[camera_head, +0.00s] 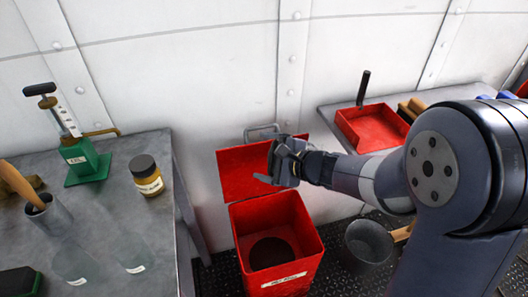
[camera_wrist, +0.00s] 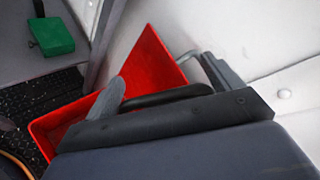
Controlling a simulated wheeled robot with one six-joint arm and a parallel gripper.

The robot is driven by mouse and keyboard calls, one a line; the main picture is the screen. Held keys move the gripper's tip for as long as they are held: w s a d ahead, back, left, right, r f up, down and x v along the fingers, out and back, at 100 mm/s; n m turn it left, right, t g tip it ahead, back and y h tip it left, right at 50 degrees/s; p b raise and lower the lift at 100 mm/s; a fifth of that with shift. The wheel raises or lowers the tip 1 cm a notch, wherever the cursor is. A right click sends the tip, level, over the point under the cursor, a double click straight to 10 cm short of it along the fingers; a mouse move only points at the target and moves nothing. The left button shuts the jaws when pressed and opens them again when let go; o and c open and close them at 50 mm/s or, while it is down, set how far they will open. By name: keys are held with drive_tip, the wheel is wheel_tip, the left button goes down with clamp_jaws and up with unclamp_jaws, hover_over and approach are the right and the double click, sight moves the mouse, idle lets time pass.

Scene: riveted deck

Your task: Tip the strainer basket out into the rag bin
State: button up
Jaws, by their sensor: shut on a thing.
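The red rag bin (camera_head: 290,272) stands on the floor between two tables, its label facing front. Its red lid (camera_head: 240,175) is raised, with a grey handle (camera_head: 262,131) at the top. A dark round shape shows inside the bin. My gripper (camera_head: 278,162) is at the lid's right side, its fingers shut on what looks like the lid. The exact contact is hidden. The wrist view shows the bin (camera_wrist: 45,125), the lid (camera_wrist: 152,65) and the handle close to one finger.
The left table (camera_head: 110,215) holds a green oil pump (camera_head: 85,163), a dark-lidded jar (camera_head: 146,175), clear bottles and a metal cup. The right table holds a red tray (camera_head: 372,127). The riveted wall is close behind the bin. My arm covers the right side.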

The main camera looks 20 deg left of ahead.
drive_tip(key=w+d+r+m+y+p, duration=0.1)
drive_tip(key=w+d+r+m+p, duration=0.1)
drive_tip(key=r+p, duration=0.1)
drive_tip(key=w+d+r+m+g+y+p, duration=0.1)
drive_tip(key=w+d+r+m+p, duration=0.1)
drive_tip(key=r+p, duration=0.2)
drive_tip(key=w+d+r+m+y+p, duration=0.2)
drive_tip(key=w+r+p, duration=0.1)
drive_tip(key=p, duration=0.2)
drive_tip(key=shift+r+m+g, duration=0.2)
drive_tip(key=shift+m+g, duration=0.1)
drive_tip(key=shift+m, duration=0.1)
drive_tip(key=shift+w+d+r+m+y+p, duration=0.55)
drive_tip(key=shift+w+d+m+y, duration=0.05)
drive_tip(key=shift+w+m, duration=0.1)
drive_tip(key=shift+s, duration=0.1)
